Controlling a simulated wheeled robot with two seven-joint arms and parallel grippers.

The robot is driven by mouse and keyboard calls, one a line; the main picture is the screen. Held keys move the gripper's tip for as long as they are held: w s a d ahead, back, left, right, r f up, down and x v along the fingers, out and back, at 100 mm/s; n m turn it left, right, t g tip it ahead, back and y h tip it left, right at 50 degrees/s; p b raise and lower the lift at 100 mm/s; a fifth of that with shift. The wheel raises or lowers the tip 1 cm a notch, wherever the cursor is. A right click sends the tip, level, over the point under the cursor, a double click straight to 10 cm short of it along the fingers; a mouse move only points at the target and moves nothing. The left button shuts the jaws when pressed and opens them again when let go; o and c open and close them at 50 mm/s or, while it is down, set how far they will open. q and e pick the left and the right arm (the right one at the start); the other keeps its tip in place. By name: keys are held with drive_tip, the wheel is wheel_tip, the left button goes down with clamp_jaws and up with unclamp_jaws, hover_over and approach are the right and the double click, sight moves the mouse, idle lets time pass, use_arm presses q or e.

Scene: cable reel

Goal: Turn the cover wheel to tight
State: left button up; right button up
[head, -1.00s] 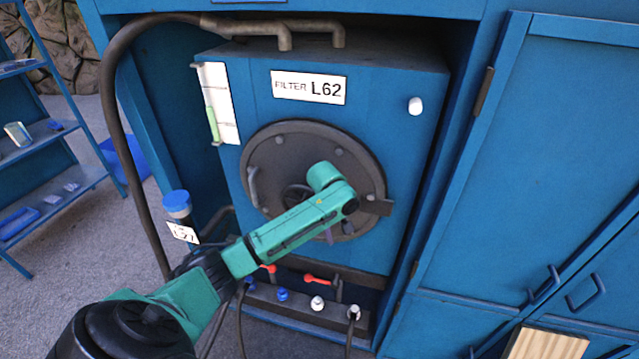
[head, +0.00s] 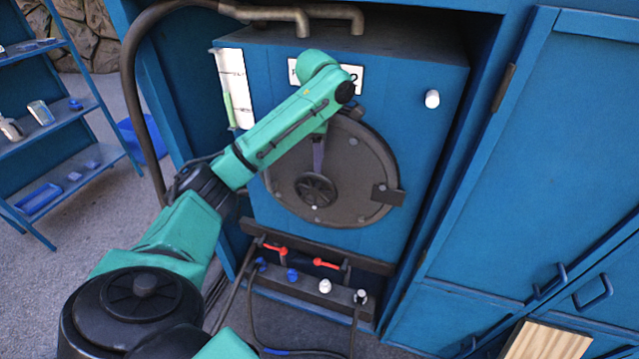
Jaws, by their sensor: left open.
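The cover wheel (head: 315,191) is a small dark spoked wheel low on the round grey cover (head: 362,175), on the front of the blue filter box (head: 405,115). My left arm crosses in front of the box and hides the cover's upper left part and most of the label. My left gripper (head: 318,168) hangs below the arm's end, open, with a slim grey-purple finger pointing down at the wheel's upper edge. I cannot tell whether it touches the wheel. Nothing shows between its fingers. My right gripper is out of view.
Below the box is a valve rail (head: 310,292) with red levers, coloured caps and hoses. A thick hose (head: 130,85) arches at the left. A white knob (head: 432,99) sticks out at the upper right. Cabinet doors (head: 530,160) stand right, a shelf (head: 55,135) left.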

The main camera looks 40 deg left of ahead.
sight(319, 176)
use_arm(q)
drive_tip(key=f, duration=0.2)
drive_tip(key=f+p, duration=0.1)
drive_tip(key=f, duration=0.2)
drive_tip(key=f+p, duration=0.1)
drive_tip(key=f, duration=0.1)
drive_tip(key=shift+w+a+f, duration=0.15)
drive_tip(key=shift+w+a, duration=0.15)
drive_tip(key=shift+f, duration=0.45)
drive_tip(key=shift+w, duration=0.15)
drive_tip(key=shift+c, duration=0.3)
clamp_jaws()
drive_tip(key=shift+f, duration=0.1)
